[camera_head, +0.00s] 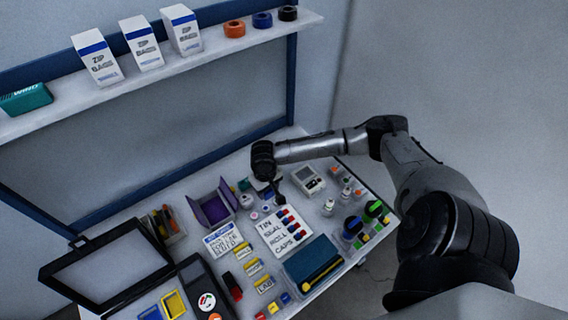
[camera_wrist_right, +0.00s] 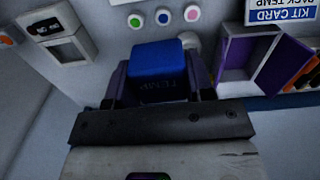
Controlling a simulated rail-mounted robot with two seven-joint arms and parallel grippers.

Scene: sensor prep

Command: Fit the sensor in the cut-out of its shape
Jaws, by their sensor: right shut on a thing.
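My right gripper (camera_head: 272,184) is over the back part of the bench. In the right wrist view, the gripper (camera_wrist_right: 158,84) is shut on a blue block-shaped sensor (camera_wrist_right: 155,58) marked with what looks like TEMP, upside down. One finger is on each side of it. In the head view the hand mostly hides the sensor. An open purple case (camera_head: 214,208) stands left of the gripper; it also shows in the right wrist view (camera_wrist_right: 236,58), apart from the sensor. I cannot make out the sensor's cut-out. My left gripper is not in view.
A kit card (camera_head: 223,241) lies in front of the case. A shelf (camera_head: 200,62) hangs above.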

